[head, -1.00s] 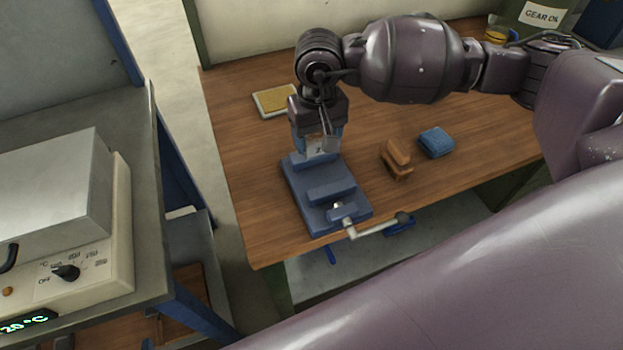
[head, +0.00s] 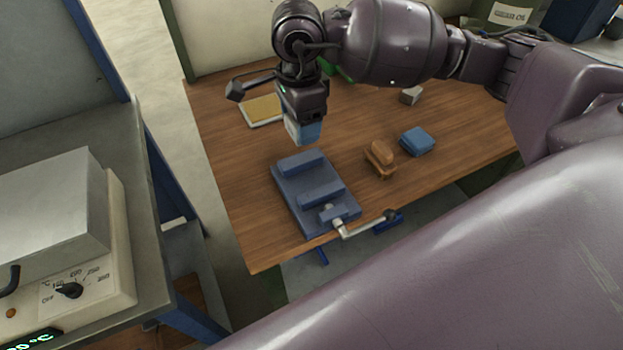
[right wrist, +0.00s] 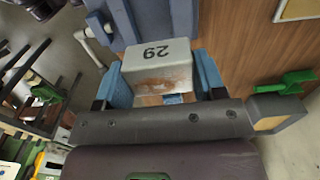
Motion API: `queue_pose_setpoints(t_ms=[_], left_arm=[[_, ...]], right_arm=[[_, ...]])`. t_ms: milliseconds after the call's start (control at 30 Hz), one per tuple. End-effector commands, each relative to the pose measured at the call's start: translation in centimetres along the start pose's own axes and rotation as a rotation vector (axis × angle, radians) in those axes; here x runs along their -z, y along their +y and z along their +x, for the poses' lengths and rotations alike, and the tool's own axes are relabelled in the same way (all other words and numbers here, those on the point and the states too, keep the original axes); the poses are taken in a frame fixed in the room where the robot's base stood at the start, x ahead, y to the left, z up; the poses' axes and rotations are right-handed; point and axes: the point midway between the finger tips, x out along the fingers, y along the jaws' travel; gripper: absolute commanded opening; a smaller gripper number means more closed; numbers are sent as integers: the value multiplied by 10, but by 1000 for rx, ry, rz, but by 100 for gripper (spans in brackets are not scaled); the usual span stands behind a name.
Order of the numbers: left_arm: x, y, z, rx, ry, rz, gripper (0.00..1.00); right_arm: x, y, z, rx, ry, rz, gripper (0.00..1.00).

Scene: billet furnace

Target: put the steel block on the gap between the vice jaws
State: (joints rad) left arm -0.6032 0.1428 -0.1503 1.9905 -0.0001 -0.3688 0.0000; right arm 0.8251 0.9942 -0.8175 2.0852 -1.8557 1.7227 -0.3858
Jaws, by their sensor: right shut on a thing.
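The steel block (right wrist: 155,72), grey with the number 29 and a brownish patch, sits between the blue fingers of my right gripper (right wrist: 162,78) in the right wrist view. In the head view the right gripper (head: 303,134) is shut on it, and only a pale side of the block (head: 291,130) shows. The blue vice (head: 287,187) stands at the table's near left, with an open gap between its two jaws. The gripper and block are above and behind the vice, apart from it. My left gripper is not in view.
A brown brush (head: 380,158) and a blue cloth (head: 417,141) lie right of the vice. A tray with a yellow pad (head: 262,110) lies behind it. A small grey block (head: 411,95) is farther back. The vice handle (head: 365,229) sticks out in front. An oven (head: 60,215) stands left.

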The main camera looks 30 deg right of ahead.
Motion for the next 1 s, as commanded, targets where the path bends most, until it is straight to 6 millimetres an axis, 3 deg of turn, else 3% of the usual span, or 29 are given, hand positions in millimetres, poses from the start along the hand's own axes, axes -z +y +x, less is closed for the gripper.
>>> queue_pose_setpoints(t_ms=[700, 1000], left_arm=[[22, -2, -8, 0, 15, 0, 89], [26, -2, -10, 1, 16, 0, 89]], right_arm=[[9, 9, -52, 1, 0, 1166, 12], [12, 12, -65, 1, 2, 1501, 12]])
